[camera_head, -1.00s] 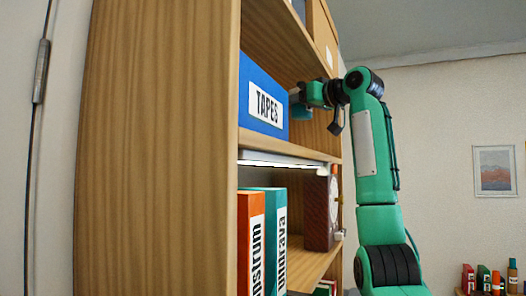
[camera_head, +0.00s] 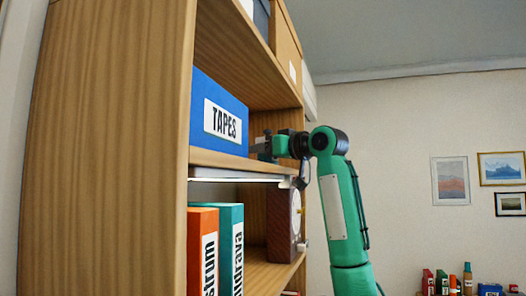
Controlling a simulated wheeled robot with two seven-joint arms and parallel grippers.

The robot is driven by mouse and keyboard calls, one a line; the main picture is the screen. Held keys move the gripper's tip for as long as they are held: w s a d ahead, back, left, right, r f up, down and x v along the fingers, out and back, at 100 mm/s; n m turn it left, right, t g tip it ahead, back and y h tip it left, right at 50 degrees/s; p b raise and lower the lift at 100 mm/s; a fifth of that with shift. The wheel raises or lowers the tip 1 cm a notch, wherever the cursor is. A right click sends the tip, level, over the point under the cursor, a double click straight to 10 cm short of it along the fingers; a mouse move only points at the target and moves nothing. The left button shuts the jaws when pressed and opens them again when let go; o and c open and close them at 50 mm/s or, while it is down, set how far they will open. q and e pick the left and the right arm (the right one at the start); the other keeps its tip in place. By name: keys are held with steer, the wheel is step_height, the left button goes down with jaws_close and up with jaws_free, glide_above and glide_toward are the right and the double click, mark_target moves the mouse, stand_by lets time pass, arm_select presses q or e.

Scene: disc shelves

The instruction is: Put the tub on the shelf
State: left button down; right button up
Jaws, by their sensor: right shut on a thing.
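My right gripper (camera_head: 266,148) reaches into the shelf bay from the right, low over the board (camera_head: 225,161), just right of a blue box (camera_head: 215,112) labelled TAPES. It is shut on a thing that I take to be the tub. The tub is hidden, at least mostly, behind the blue box, so I cannot tell whether it touches the board. My left gripper is out of view.
The wooden shelf's side panel (camera_head: 100,140) fills the left. Below the board stand an orange binder (camera_head: 203,222), a teal binder (camera_head: 230,213) and a brown box-shaped thing (camera_head: 280,222). An upper board (camera_head: 240,60) closes the bay above.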

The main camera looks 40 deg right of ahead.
steer(key=shift+a, duration=0.15)
steer(key=shift+s, duration=0.1)
steer(key=o, duration=0.8)
steer(key=shift+f, duration=0.15)
steer(key=o, duration=0.4)
steer(key=shift+o, duration=0.2)
steer(key=shift+r, duration=0.2)
steer(key=shift+s+f, duration=0.1)
steer(key=shift+s, duration=0.15)
steer(key=s+d+b, duration=0.1)
steer(key=s+b, duration=0.3)
steer(key=s, duration=0.7)
steer(key=shift+s, duration=0.2)
